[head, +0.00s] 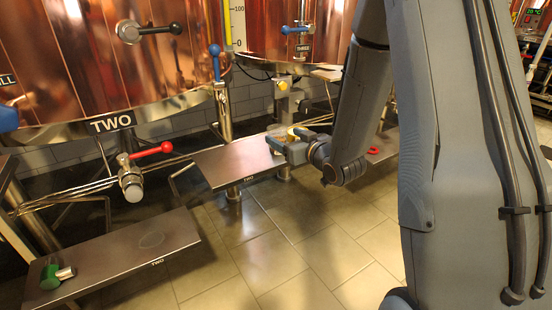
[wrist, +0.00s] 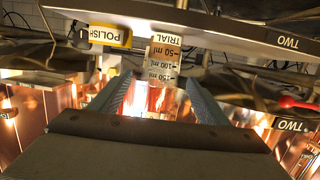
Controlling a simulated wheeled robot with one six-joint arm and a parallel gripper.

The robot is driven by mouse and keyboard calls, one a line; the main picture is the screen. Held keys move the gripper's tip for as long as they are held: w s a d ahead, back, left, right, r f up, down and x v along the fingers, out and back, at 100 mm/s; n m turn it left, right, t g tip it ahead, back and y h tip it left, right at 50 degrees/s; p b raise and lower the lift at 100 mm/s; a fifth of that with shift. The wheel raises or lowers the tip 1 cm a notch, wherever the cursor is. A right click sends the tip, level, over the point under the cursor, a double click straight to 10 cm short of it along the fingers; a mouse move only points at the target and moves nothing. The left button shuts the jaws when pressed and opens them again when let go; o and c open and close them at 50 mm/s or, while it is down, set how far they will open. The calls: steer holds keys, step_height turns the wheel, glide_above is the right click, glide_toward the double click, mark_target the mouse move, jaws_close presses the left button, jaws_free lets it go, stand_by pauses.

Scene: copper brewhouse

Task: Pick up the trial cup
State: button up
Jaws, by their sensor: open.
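The trial cup (wrist: 163,58) shows in the wrist view as a small clear cup with 50, 100 and 150 ml marks. It is at the edge of a dark shelf (wrist: 235,30), beside the label TRIAL. My gripper (wrist: 160,80) is open, and the cup appears in line with the gap between its fingers. I cannot tell how far the cup reaches between them. In the head view my gripper (head: 287,143) is over the right end of the middle shelf (head: 230,164). I cannot make out the cup clearly there.
A yellow-banded item labelled POLISH (wrist: 109,36) stands close beside the cup. A red-handled valve (head: 150,152) is left of the middle shelf. A green object (head: 50,277) lies on the lower left shelf (head: 130,255). Tiled floor (head: 290,250) is open in front.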

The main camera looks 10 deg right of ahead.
steer(key=shift+t+y, duration=0.6)
steer(key=f+b, duration=0.1)
steer(key=w+f+b, duration=0.1)
steer(key=f+b, duration=0.1)
steer(key=shift+w+a+f+b, duration=0.2)
steer(key=shift+w+f+b, duration=0.15)
steer(key=shift+w+b, duration=0.05)
steer(key=shift+b+x, duration=0.5)
steer(key=shift+x, duration=0.6)
steer(key=b+x, duration=0.2)
steer(key=x, duration=0.1)
steer(key=b+x, duration=0.1)
steer(key=shift+w+a+f, duration=0.1)
steer(key=shift+w+f, duration=0.05)
steer(key=shift+f, duration=0.25)
steer(key=shift+w+a, duration=0.15)
steer(key=shift+w, duration=0.3)
steer(key=shift+r, duration=0.1)
steer(key=c, duration=1.2)
